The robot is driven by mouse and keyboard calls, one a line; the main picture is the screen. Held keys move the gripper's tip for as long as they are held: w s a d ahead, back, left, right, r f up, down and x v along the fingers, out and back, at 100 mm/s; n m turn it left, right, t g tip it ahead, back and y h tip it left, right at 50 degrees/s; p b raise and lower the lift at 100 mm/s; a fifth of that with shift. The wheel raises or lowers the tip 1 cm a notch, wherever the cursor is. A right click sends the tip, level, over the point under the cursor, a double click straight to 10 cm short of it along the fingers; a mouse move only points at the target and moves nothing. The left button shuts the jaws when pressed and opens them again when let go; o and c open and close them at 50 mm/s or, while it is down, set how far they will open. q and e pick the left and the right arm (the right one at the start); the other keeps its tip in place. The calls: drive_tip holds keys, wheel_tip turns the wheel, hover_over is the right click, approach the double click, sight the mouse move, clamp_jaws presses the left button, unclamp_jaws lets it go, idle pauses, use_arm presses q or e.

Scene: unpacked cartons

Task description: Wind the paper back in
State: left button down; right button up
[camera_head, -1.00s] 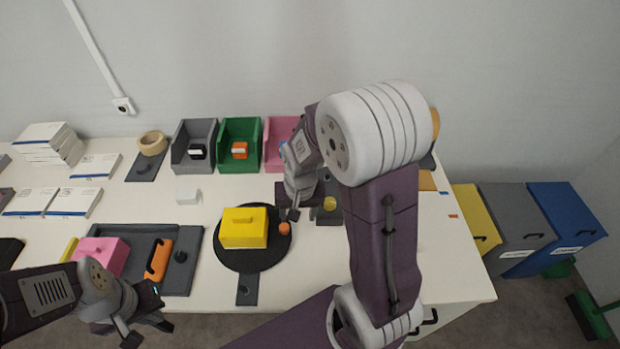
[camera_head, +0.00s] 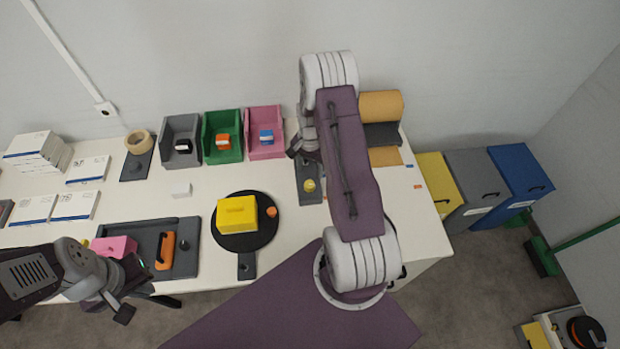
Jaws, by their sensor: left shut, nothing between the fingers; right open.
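A brown paper roll (camera_head: 381,104) sits at the back right of the table above a dark holder (camera_head: 382,134). A flat brown sheet of paper (camera_head: 384,157) lies in front of the holder. A dark plate with a yellow knob (camera_head: 309,185) lies left of it, partly hidden by my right arm. My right gripper (camera_head: 303,150) is open at the back of the table, left of the roll and behind the yellow knob; my arm partly covers it. My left gripper (camera_head: 140,302) is shut and empty at the front left, by the grey tray's front edge.
A black turntable (camera_head: 240,240) carries a yellow box (camera_head: 236,215) and an orange knob (camera_head: 271,212). Grey, green and pink bins (camera_head: 265,150) stand along the back. A grey tray (camera_head: 187,250) holds a pink block. Waste bins stand right of the table.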

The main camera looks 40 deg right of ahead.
sight(310, 183)
wheel_tip(310, 183, down, 8)
drive_tip(key=shift+r+p, duration=0.2)
drive_tip(key=shift+p, duration=0.75)
drive_tip(key=shift+f, duration=0.4)
clamp_jaws()
